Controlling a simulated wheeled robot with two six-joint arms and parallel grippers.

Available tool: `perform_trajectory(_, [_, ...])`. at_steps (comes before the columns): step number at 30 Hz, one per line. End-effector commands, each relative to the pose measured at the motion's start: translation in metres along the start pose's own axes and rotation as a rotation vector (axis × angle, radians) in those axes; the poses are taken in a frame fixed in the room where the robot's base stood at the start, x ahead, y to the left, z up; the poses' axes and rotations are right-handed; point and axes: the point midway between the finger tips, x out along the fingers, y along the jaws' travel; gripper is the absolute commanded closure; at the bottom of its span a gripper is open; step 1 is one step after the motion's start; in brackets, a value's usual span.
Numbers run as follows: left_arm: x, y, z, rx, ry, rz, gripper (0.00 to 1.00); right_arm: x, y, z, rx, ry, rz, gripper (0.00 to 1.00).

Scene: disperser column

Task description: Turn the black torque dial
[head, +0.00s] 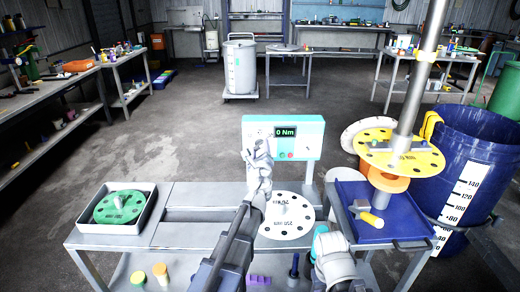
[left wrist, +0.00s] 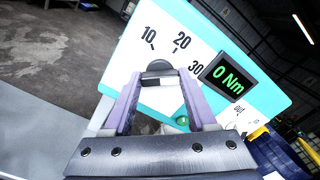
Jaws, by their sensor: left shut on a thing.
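The control panel (head: 309,138) is a white plate with a teal border, standing at the back of the bench. Its display (head: 286,132) reads 0 Nm, and it also shows in the left wrist view (left wrist: 228,79). In the left wrist view, the black torque dial (left wrist: 158,67) sits below scale marks 10, 20 and 30. My left gripper (left wrist: 159,78) is shut on the dial, one fingertip on each side. In the head view my left gripper (head: 247,156) is at the panel's left part and hides the dial.
Red (head: 290,155) and green buttons sit below the display. A white perforated disc (head: 286,229) lies on the bench. A green disc (head: 118,207) lies in a tray at left. A yellow disc (head: 424,162) on a metal shaft and a blue barrel (head: 497,155) stand at right.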

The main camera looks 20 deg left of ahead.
Motion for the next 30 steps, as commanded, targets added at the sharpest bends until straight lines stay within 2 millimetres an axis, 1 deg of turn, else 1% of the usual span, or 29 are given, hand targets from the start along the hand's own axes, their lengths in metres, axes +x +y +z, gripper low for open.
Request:
perform_trajectory(8, [-0.001,0.000,-0.001,0.002,0.001,-0.001,0.98,0.001,0.000,0.000,0.000,0.000,0.000,0.50])
perform_trajectory(9, [-0.001,0.000,-0.001,0.002,0.001,-0.001,0.42,0.001,0.000,0.000,0.000,0.000,0.000,0.50])
perform_trajectory(17, [-0.001,0.000,0.000,0.001,0.000,0.000,0.12,0.000,0.000,0.000,0.000,0.000,0.000,0.50])
perform_trajectory(26, [-0.002,0.000,0.000,0.001,0.000,0.000,0.12,0.000,0.000,0.000,0.000,0.000,0.000,0.50])
perform_trajectory(30, [-0.012,0.000,0.000,0.001,0.000,-0.001,0.12,0.000,0.000,0.000,0.000,0.000,0.000,0.50])
